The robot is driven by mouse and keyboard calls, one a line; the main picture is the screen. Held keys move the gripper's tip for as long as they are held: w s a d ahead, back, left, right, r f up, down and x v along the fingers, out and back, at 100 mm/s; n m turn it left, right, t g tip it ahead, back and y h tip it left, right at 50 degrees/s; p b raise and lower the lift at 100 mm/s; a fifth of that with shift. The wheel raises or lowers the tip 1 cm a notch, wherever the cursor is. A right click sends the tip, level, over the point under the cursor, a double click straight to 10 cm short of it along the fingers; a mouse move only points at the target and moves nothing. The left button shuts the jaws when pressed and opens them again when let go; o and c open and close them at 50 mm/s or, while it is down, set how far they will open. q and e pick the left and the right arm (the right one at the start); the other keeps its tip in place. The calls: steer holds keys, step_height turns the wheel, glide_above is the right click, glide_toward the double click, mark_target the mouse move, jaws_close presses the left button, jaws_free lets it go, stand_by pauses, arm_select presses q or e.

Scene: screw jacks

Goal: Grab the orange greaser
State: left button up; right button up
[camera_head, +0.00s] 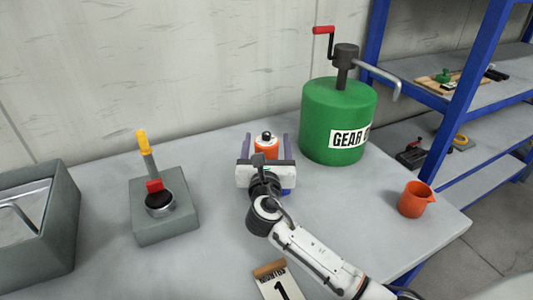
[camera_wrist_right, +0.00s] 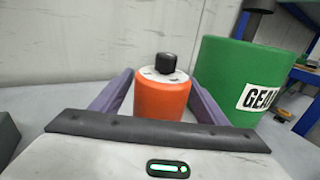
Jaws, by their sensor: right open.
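The orange greaser (camera_head: 268,148) is a short orange cylinder with a white top and a black knob, upright on the grey table beside the wall. In the right wrist view the orange greaser (camera_wrist_right: 162,96) stands between the two purple fingers. My right gripper (camera_head: 267,142) is open, with one finger on each side of the greaser. The right wrist view shows the open gripper (camera_wrist_right: 160,92) with gaps between the fingers and the greaser. The greaser's lower part is hidden behind the gripper body. My left gripper is not in view.
A green gear oil drum (camera_head: 325,108) with a crank and spout stands close right of the gripper. A grey block with a yellow-handled jack (camera_head: 165,220) and a grey bin (camera_head: 62,235) are left.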

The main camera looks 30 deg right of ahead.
steer(key=c, duration=1.3)
